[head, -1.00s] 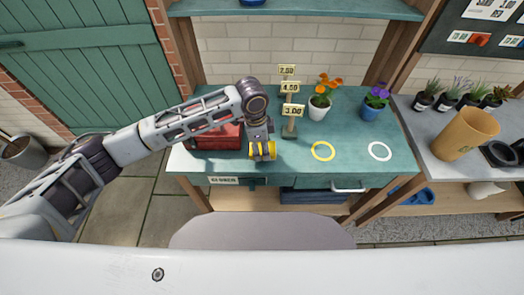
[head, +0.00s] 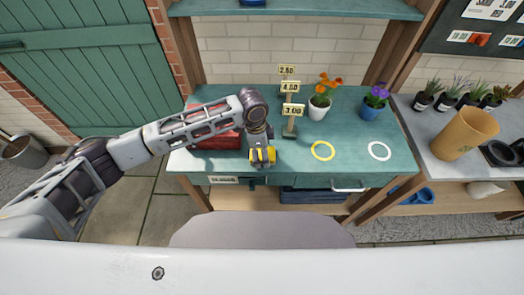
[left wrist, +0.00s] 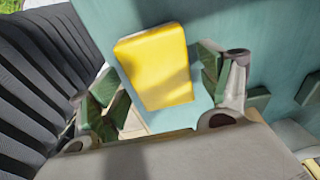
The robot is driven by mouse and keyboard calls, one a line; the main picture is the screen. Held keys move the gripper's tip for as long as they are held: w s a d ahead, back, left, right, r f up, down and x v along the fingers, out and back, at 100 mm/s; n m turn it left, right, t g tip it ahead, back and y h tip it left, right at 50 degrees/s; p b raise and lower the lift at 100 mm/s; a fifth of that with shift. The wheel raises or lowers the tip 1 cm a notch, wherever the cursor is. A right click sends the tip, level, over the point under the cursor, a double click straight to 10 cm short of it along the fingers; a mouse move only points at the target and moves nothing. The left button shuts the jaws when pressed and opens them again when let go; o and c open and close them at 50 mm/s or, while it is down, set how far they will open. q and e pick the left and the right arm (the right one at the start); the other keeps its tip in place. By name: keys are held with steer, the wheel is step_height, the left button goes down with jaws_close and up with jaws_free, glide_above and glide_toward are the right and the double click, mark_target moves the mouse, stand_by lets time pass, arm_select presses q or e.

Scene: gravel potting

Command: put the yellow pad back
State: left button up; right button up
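The yellow pad (head: 262,160) is near the front edge of the teal bench, left of the price signs. My left gripper (head: 262,153) is right over it, its fingers pointing down. In the left wrist view the pad (left wrist: 157,65) shows as a yellow block between the two spread fingers of the gripper (left wrist: 165,92). A gap shows between the pad and the right finger; the left finger is close to its edge. I cannot tell whether the pad rests on the bench. My right gripper is not in view.
A red box (head: 217,138) stands left of the gripper. A price sign stand (head: 289,128) is just to the right. Yellow (head: 323,151) and white (head: 380,151) rings lie on clear bench. Orange (head: 319,110) and purple (head: 371,108) potted flowers stand behind.

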arm_select(q)
steer(key=shift+r, duration=0.15)
step_height(320, 180, up, 12)
steer(key=a, duration=0.1)
steer(key=shift+a+b, duration=0.2)
steer(key=shift+b, duration=0.1)
stand_by(0.6)
